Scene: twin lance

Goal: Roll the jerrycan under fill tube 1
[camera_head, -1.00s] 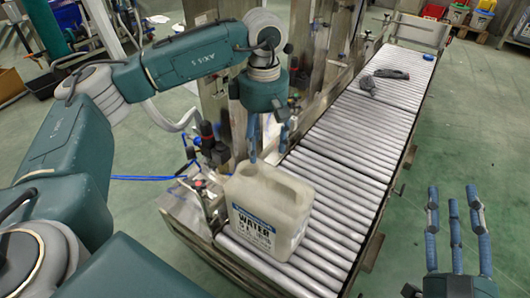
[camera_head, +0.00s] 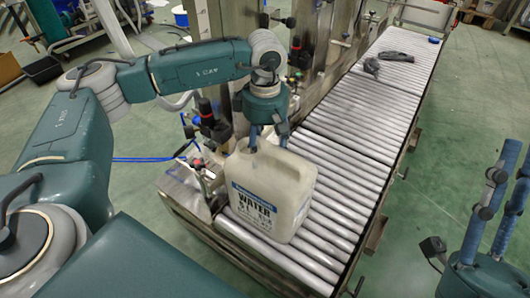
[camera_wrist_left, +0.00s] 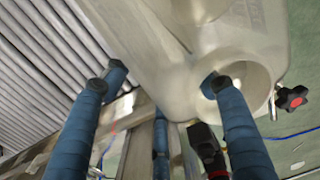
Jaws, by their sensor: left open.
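The jerrycan (camera_head: 268,200) is a translucent off-white can with a blue and white "WATER" label. It stands upright on the rollers at the near end of the conveyor. My left gripper (camera_head: 268,140) points down at its top, on the far side, fingers spread. In the left wrist view the can (camera_wrist_left: 150,45) fills the upper middle. One finger of the left gripper (camera_wrist_left: 160,85) overlaps its round opening, and another is beside the body; contact is unclear. My right gripper (camera_head: 505,185) is at the lower right, fingers up and apart, empty. I cannot identify fill tube 1.
The roller conveyor (camera_head: 350,130) runs away to the upper right, with free rollers beyond the can. Dark grey objects (camera_head: 398,56) and a blue cap (camera_head: 434,40) lie farther along it. A steel frame (camera_head: 320,70) with fittings stands along its left side.

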